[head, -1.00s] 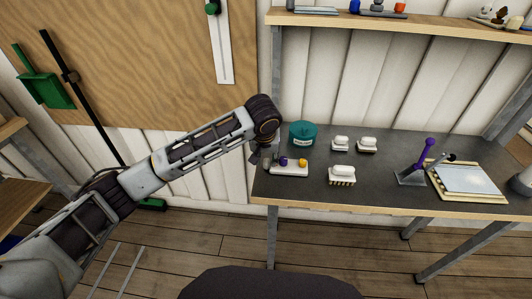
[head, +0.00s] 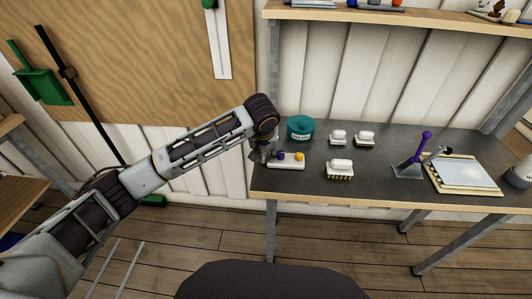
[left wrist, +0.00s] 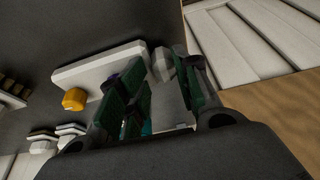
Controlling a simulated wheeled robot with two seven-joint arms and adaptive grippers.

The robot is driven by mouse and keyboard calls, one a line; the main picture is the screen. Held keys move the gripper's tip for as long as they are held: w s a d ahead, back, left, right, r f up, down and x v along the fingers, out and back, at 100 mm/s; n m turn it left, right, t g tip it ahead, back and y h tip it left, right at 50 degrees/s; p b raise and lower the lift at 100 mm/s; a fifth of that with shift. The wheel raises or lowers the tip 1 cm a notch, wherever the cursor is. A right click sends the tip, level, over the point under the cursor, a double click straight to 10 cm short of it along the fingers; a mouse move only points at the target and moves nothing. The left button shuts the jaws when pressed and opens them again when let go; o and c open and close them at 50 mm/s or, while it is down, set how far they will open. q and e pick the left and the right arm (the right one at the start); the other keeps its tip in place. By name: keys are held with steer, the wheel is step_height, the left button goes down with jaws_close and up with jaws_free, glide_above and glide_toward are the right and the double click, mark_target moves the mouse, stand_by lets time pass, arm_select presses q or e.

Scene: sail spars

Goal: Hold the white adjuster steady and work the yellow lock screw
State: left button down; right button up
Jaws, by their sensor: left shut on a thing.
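The white adjuster (head: 290,165) is a long white plate lying on the dark bench near its left end; it also fills the upper middle of the left wrist view (left wrist: 95,68). The yellow lock screw (head: 299,156) stands on its right part and shows clear of the fingers in the left wrist view (left wrist: 75,99). A purple knob (head: 281,155) stands left of it. My left gripper (head: 264,157) is at the adjuster's left end, with its green-padded fingers (left wrist: 160,92) shut on that end; the exact contact is partly hidden. My right gripper is not in view.
A teal tin (head: 300,128) stands behind the adjuster. White brush-like blocks (head: 339,168) sit to its right. A purple-handled lever (head: 411,168) and a framed panel (head: 466,174) are farther right. The front bench edge (head: 330,197) is close.

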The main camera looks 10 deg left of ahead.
arm_select(q)
steer(key=shift+s+a+f, duration=0.25)
steer(key=shift+a+f, duration=0.05)
steer(key=shift+f, duration=0.3)
steer(key=shift+s+d, duration=0.1)
steer(key=shift+d, duration=0.4)
steer(key=shift+f, duration=0.1)
stand_by(1.0)
steer(key=c, duration=1.6)
jaws_free()
steer(key=o, duration=0.3)
steer(key=shift+f, duration=0.1)
steer(key=shift+w, duration=0.2)
steer(key=shift+c, duration=0.2)
